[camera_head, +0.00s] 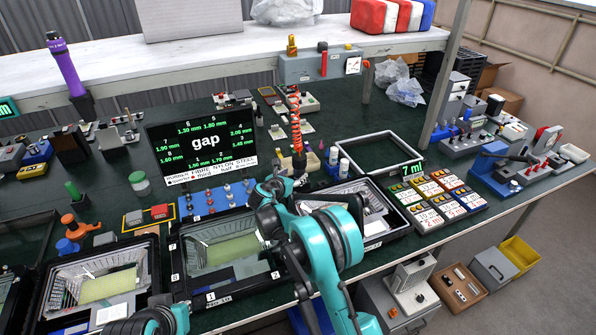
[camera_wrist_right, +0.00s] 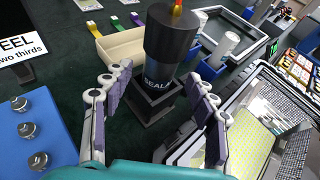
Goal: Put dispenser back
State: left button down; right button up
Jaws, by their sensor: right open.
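The dispenser (camera_wrist_right: 172,55) is a dark cylinder lettered "SEAL" in the right wrist view. It stands upright in a black square holder (camera_wrist_right: 155,102). In the head view the dispenser (camera_head: 299,161) is a small dark shape below a red coiled hose (camera_head: 296,122). My right gripper (camera_wrist_right: 158,90) is open, with its padded fingers spread on either side of the dispenser and not closed on it. In the head view the right gripper (camera_head: 277,183) is just in front of the dispenser, partly hidden by its teal arm. Part of my left arm shows at the bottom left, but its gripper does not.
A "gap" screen (camera_head: 204,144) stands left of the dispenser, with a blue block of bolts (camera_head: 214,199) before it. Black trays (camera_head: 172,262) with housings line the front edge. A "7 ml" display (camera_head: 412,168) and colored cards are right. A white frame (camera_head: 420,157) lies behind.

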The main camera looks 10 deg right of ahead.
jog(key=p+v, duration=0.1)
jog(key=v, duration=0.5)
jog(key=shift+s+a+r, duration=0.1)
jog(key=shift+s+r, duration=0.15)
jog(key=shift+s, duration=0.1)
jog(key=s+d+r+m+g+y, duration=0.1)
jog(key=s+d+r+m, duration=0.3)
jog(key=s, duration=0.3)
jog(key=s+d+r+m+g+y, duration=0.1)
jog(key=s+r+m, duration=0.2)
jog(key=s+m, duration=0.3)
jog(key=s+d+r+m+g+y, duration=0.1)
jog(key=s+d+r+m, duration=0.3)
jog(key=s, duration=0.3)
jog(key=s+a+f+m+y, duration=0.1)
jog(key=s+f+m+y, duration=0.1)
jog(key=s+m, duration=0.5)
jog(key=s+a+f+m+g+y, duration=0.1)
jog(key=s+f+m+y, duration=0.1)
jog(key=s+m, duration=0.6)
jog(key=s, duration=0.7)
jog(key=shift+s+a+y, duration=0.3)
